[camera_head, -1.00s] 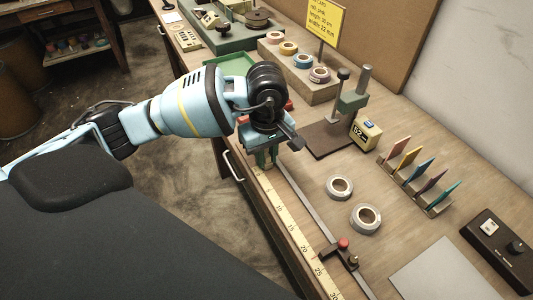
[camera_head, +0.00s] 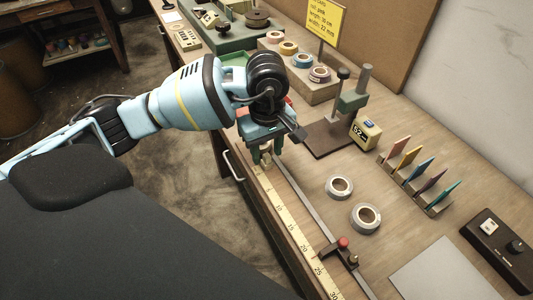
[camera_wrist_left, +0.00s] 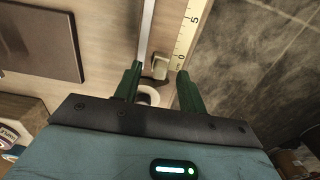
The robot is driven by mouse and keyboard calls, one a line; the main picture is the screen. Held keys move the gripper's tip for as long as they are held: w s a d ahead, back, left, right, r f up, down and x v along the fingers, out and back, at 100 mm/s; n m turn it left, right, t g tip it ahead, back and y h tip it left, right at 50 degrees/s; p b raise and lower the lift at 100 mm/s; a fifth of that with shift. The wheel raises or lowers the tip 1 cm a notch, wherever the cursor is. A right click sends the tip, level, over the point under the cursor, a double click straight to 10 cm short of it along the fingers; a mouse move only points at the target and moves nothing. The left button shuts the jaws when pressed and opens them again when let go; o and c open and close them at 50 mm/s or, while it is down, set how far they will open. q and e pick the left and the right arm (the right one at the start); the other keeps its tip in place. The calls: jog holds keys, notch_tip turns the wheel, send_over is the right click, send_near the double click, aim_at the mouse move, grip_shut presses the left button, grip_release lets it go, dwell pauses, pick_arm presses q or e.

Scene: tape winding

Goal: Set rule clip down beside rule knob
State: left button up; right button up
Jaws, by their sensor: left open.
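A small beige block (camera_wrist_left: 160,67), which looks like the rule clip, sits by the rule's zero end, seen between the fingers. A pale rounded piece (camera_wrist_left: 149,96), perhaps the rule knob, lies beside it, partly hidden by the gripper. Whether the two touch I cannot tell. My right gripper is not in view.
A metal rail (camera_head: 316,209) runs beside the rule, with a red-knobbed slider (camera_head: 343,244) farther along. Two grey tape rolls (camera_head: 366,218) lie right of it. A dark plate with a post (camera_head: 330,138) stands close to my gripper. Colored cards (camera_head: 423,168) stand at the right.

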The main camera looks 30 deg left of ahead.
aim_at(267, 155)
pick_arm(q)
notch_tip(267, 155, up, 10)
dwell(0.4)
dwell(1.6)
